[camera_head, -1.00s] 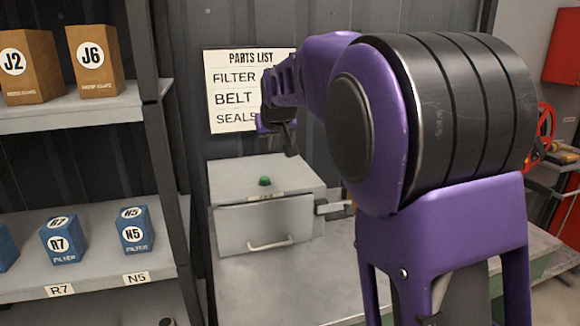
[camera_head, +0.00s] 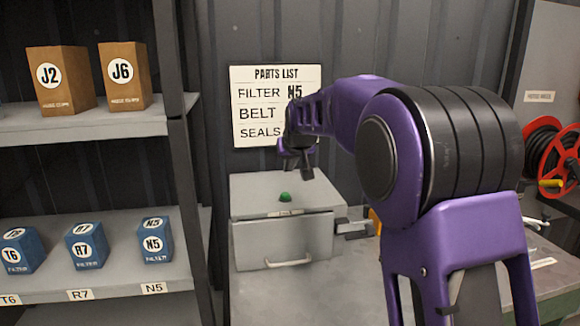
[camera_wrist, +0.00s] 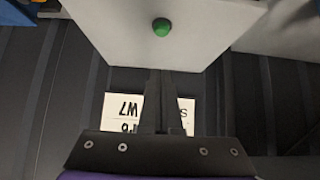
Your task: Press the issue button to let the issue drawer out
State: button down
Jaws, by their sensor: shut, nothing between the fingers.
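The issue button is a green dome (camera_head: 285,197) on top of a grey metal cabinet (camera_head: 262,188). It also shows in the wrist view (camera_wrist: 161,27), near the top. The issue drawer (camera_head: 290,243), with a light bar handle, is the cabinet's front and looks shut. My gripper (camera_head: 302,174) is shut and empty. It hangs pointing down above the cabinet top, just behind and right of the button in the picture, apart from it. In the wrist view my fingers (camera_wrist: 161,78) end below the button.
A parts list (camera_head: 262,105) on the back wall reads FILTER N5, with other lines partly hidden by my arm. A shelf (camera_head: 110,292) at the left holds blue filter boxes, with brown boxes above. A red hose reel (camera_head: 562,160) is at the right.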

send_over(285, 196)
jog(key=s, duration=0.1)
jog(key=f, duration=0.4)
jog(key=shift+d, duration=0.2)
notch_tip(285, 196, down, 3)
jog(key=shift+w+f, duration=0.15)
jog(key=shift+f, duration=0.55)
